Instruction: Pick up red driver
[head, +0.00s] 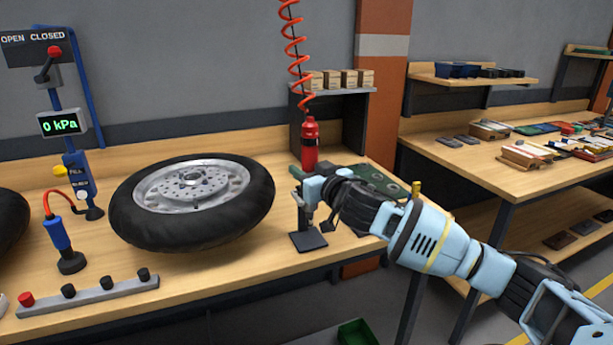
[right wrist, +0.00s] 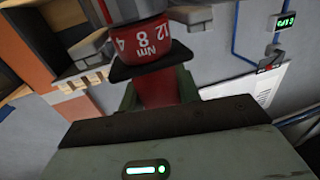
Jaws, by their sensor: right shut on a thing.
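The red driver (head: 309,146) hangs upright from a red coiled cord at the right part of the near bench. My right gripper (head: 315,188) reaches in from the right and is shut on the driver below its red upper body. In the right wrist view, the driver's red body (right wrist: 158,88) sits between the two fingers of my right gripper (right wrist: 158,98). A red ring with white "Nm" and numbers shows above a dark collar there. The gripped part is mostly hidden in the head view. My left gripper is not in view.
A wheel with a black tyre (head: 128,215) lies on the bench left of the driver. A small dark stand (head: 308,241) is below the gripper. A green tray (head: 375,181) lies behind my right arm. A grey button bar (head: 90,297) lies along the front edge.

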